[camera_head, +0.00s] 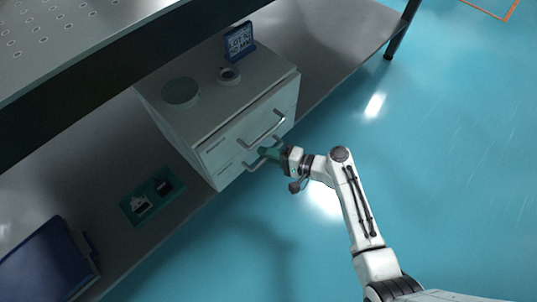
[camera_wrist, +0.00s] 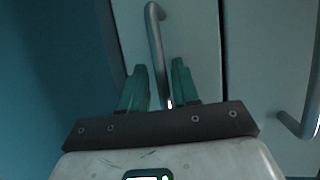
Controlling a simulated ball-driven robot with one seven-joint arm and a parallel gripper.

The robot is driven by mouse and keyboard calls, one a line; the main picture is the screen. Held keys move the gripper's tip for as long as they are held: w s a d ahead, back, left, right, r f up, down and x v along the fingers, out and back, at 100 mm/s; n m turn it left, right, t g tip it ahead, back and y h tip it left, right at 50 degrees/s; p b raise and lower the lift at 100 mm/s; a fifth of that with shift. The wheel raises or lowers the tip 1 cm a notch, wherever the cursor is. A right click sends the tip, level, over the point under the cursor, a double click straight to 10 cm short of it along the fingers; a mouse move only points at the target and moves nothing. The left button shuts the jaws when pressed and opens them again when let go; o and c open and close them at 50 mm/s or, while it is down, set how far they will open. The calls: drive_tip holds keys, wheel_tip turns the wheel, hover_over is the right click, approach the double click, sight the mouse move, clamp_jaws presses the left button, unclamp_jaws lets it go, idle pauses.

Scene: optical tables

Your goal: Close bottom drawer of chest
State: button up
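The white chest (camera_head: 225,120) stands on the grey shelf under a table. Its front has two drawers, each with a bar handle. The bottom drawer (camera_head: 229,174) looks near flush with the front; I cannot tell how far out it is. It also shows in the wrist view (camera_wrist: 195,40), with its handle (camera_wrist: 154,38) running between my fingers. My gripper (camera_head: 264,153) is at the bottom handle in the head view. In the wrist view its green fingers (camera_wrist: 158,85) are apart, one on each side of the bar, with gaps showing. Contact cannot be told.
The top drawer's handle (camera_head: 262,131) is just above my gripper. A green round object (camera_head: 181,92), a small cup (camera_head: 229,75) and a blue sign (camera_head: 239,42) stand on the chest. A green tray (camera_head: 153,197) lies beside it. The floor at right is clear.

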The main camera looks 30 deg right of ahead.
drive_tip(key=shift+r, duration=0.3)
drive_tip(key=shift+s+d+r, duration=0.1)
drive_tip(key=shift+s+d, duration=0.05)
drive_tip(key=shift+d, duration=0.05)
drive_tip(key=p+v, duration=0.3)
drive_tip(key=v, duration=0.7)
drive_tip(key=shift+s+f, duration=0.2)
drive_tip(key=shift+f, duration=0.1)
